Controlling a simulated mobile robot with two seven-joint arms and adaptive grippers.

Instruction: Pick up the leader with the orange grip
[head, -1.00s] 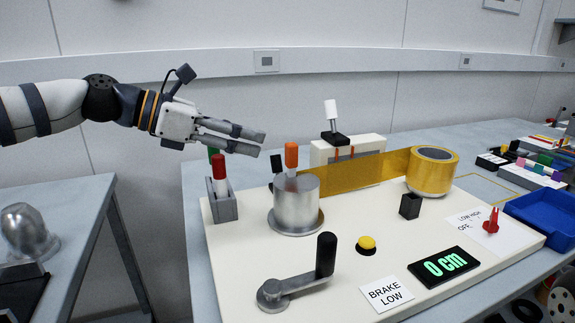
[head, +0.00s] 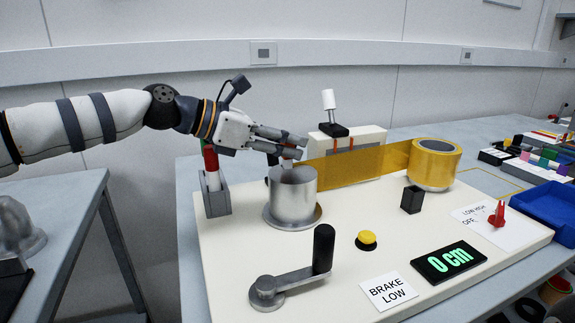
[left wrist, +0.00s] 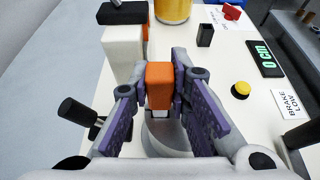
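The orange grip (left wrist: 160,85) stands upright between the fingers of my left gripper (left wrist: 160,65) in the left wrist view. The fingers are open, one on each side of it, with small gaps; I cannot tell whether either touches. In the head view my left gripper (head: 304,148) is above the silver drum (head: 293,195), and its fingers hide most of the grip. An amber strip (head: 350,165) runs from beside the drum to the amber roll (head: 434,163). My right gripper is not in view.
A grey holder (head: 217,199) with a red-topped stick (head: 211,165) is left of the drum. A crank with a black handle (head: 323,248) and a yellow button (head: 367,239) are in front. A white box (head: 368,137) with a white-tipped lever (head: 329,100) stands behind the strip.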

